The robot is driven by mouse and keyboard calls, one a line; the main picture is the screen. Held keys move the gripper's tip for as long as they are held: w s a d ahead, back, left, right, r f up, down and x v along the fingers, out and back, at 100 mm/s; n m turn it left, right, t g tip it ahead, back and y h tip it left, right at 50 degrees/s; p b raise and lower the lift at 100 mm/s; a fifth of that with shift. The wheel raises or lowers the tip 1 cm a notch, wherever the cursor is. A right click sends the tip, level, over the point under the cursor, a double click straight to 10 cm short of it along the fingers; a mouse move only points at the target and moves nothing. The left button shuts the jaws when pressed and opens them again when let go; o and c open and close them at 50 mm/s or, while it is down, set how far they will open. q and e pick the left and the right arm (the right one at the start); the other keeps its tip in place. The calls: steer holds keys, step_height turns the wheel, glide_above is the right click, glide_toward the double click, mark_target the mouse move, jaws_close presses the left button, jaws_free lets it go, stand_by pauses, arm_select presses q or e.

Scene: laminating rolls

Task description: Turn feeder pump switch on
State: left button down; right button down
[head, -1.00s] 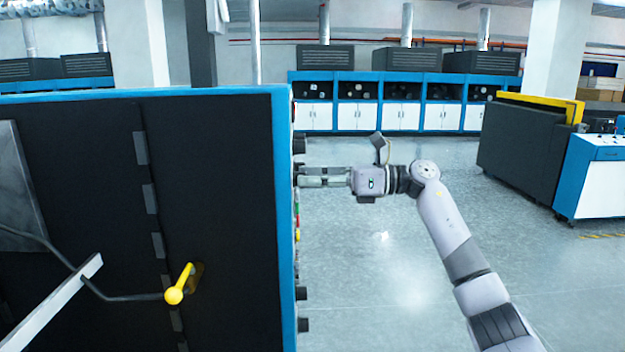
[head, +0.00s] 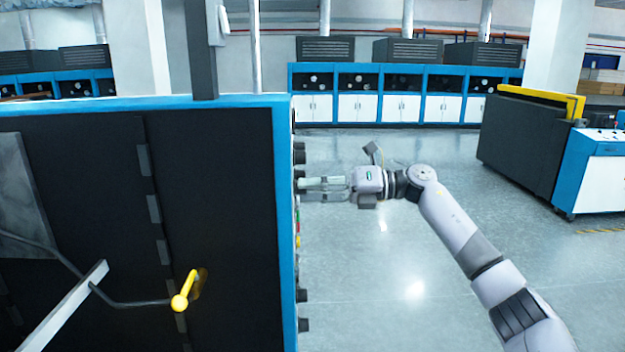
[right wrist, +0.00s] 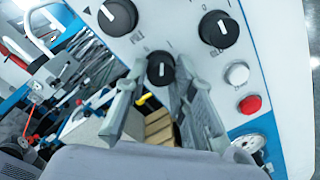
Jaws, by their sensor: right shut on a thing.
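My right gripper (head: 301,185) is at the side panel of the blue-edged black machine, fingers pointing left at the panel. In the right wrist view, its fingertips (right wrist: 158,70) are shut on a small black rotary switch (right wrist: 160,69) with a white mark on its face. The switch sits on the white panel (right wrist: 185,45), below and between two larger black knobs. The labels are too blurred to read, so I cannot tell by name that this is the feeder pump switch. My left gripper is out of view.
Larger knobs (right wrist: 118,17) (right wrist: 218,28), a white button (right wrist: 237,73) and a red button (right wrist: 250,104) are close by on the panel. A yellow-handled lever (head: 183,297) stands on the machine's (head: 235,220) black face. The floor (head: 400,270) to the right is open.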

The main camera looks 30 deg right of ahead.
steer(key=shift+m+p, duration=1.25)
steer(key=shift+m, duration=0.65)
steer(key=c, duration=1.3)
jaws_free()
steer(key=shift+c, duration=0.2)
steer(key=v, duration=1.2)
steer(key=shift+w, duration=0.15)
